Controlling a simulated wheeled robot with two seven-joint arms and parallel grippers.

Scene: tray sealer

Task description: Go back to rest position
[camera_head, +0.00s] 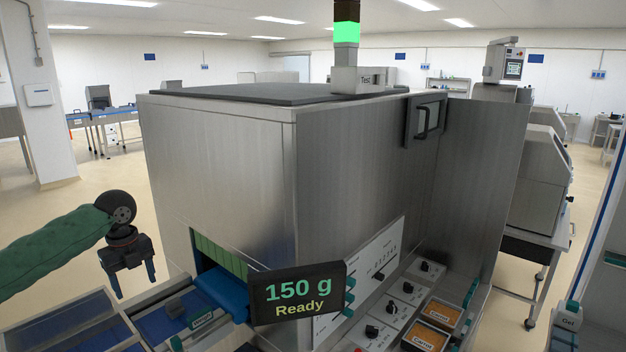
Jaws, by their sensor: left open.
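My left gripper (131,281) hangs from my green-sleeved arm at the left, fingers pointing down and apart, with nothing between them. It is in the air left of the large steel tray sealer (219,175) and appears apart from it. My right gripper does not show. The sealer has a blue conveyor (222,291) entering an opening with green strips at its lower front. A dark display (297,293) in front of it reads "150 g Ready". A green lamp (346,32) is lit on top.
A control panel with knobs (384,317) runs along the sealer's right side, with orange-filled trays labelled "Carrot" (425,337) near the bottom. Blue-topped compartments (73,322) lie below my left gripper. Open floor (70,215) shows at the left.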

